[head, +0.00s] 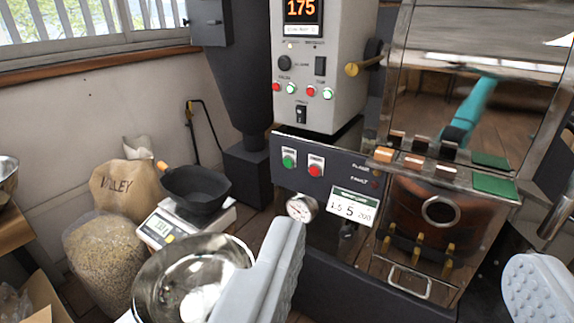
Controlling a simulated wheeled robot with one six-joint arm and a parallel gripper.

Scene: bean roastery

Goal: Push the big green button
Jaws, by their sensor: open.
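A round green button (289,159) sits in a white plate on the dark front panel, left of a red button (315,168) in a similar plate. It is the larger of the round green buttons in view. My gripper (410,262) is open and empty, with one grey finger at the lower middle and the other at the lower right edge. The green button is above the left finger in the picture and stands apart from it. Nothing covers the button.
A grey control box (322,105) above carries smaller red and green buttons and a 175 display. Green rectangular pads (495,185) lie on the right machine. A metal bowl (180,280), scale (168,230) and bean bag (100,255) stand left.

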